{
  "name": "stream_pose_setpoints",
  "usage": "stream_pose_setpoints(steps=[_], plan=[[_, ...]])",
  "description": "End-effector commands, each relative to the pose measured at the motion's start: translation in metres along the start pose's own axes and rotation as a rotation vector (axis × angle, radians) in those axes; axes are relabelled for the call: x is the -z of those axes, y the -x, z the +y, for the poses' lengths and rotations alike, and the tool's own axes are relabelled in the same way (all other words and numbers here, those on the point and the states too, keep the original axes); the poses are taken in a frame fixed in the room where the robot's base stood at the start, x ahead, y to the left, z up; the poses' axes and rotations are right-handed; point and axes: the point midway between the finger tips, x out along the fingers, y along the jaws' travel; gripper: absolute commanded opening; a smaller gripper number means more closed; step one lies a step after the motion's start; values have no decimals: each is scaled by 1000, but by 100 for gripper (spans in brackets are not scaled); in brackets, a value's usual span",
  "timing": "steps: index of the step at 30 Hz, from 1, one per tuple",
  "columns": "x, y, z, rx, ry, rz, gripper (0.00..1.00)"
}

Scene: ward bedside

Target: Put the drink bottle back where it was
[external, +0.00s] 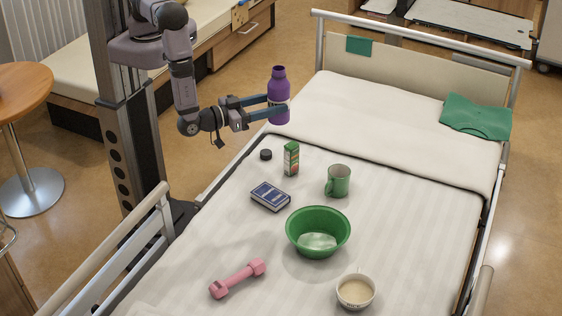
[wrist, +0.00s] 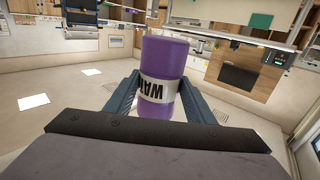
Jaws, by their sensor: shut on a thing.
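The drink bottle (external: 278,86) is purple with a narrower neck and a pale label band, and its top looks open. My gripper (external: 279,112) is shut on the bottle's body and holds it upright, seemingly above the far left part of the bed (external: 372,125). In the wrist view the bottle (wrist: 165,65) stands between the two blue fingers of my gripper (wrist: 160,100), with its label upside down. A small black round cap (external: 266,155) lies on the bed below.
On the bed are a green-and-white carton (external: 291,158), a green mug (external: 338,181), a blue boxed book or card pack (external: 270,196), a green bowl (external: 318,222), a white cup (external: 356,291) and a pink dumbbell (external: 238,278). A green cloth (external: 476,117) lies far right. Rails edge the bed.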

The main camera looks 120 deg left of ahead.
Motion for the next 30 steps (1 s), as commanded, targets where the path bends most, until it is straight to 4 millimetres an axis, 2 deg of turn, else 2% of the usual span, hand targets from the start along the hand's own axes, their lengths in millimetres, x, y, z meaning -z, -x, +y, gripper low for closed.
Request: stream_pose_setpoints(steps=[1, 10, 12, 15, 23, 30], plan=[[19, 6, -5, -1, -1, 1, 19], [60, 35, -37, 3, -1, 2, 19], [64, 45, -45, -4, -2, 1, 19], [53, 59, -52, -27, -1, 1, 19], [27, 76, -54, -80, 0, 0, 19], [-12, 92, -49, -152, 1, 0, 19]])
